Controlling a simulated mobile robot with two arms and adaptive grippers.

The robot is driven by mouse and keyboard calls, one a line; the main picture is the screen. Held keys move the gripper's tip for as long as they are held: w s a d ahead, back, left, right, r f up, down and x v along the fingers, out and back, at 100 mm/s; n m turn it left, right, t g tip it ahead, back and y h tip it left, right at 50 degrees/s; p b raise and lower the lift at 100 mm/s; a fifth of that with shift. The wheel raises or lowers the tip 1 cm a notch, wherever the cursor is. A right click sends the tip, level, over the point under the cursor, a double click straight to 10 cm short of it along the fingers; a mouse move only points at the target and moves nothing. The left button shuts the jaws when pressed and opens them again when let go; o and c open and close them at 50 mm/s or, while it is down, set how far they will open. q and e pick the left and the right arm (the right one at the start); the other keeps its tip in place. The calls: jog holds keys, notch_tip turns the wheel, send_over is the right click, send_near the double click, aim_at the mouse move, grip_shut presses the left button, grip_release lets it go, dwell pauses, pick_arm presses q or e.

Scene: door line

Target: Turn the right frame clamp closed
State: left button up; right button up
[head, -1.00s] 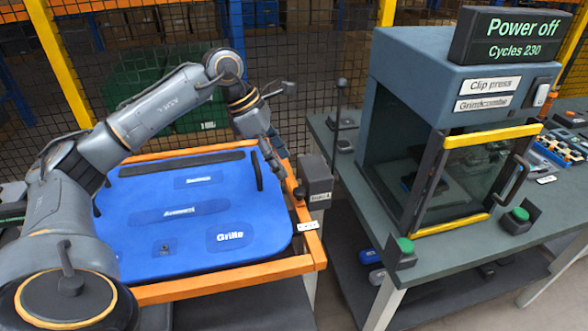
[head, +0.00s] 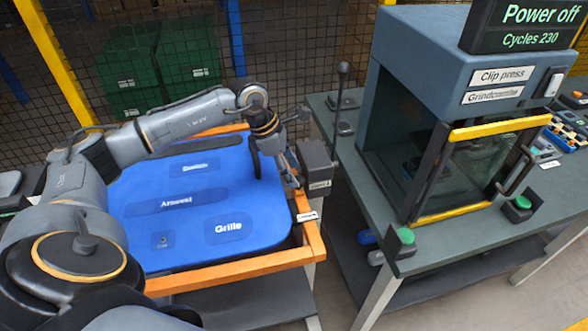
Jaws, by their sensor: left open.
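The right frame clamp (head: 317,158) is a dark grey block with a small label, at the right edge of the orange frame (head: 222,277). The blue door panel (head: 180,232) lies in that frame. My left gripper (head: 291,170) is open, pointing down over the panel's right edge, immediately left of the clamp block. Its fingers partly hide the clamp's near side. I cannot tell whether they touch the clamp or which way its handle is turned. My right gripper is out of view.
The clip press (head: 412,75) stands on a grey-green table (head: 440,250) to the right. A thin upright lever (head: 340,90) with a ball top rises behind the clamp. Wire mesh and green crates (head: 185,60) are at the back. A narrow gap separates frame and table.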

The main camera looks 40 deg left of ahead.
pick_arm(q)
jog(key=shift+x, duration=0.95)
grip_shut()
jog(key=shift+d, duration=0.1)
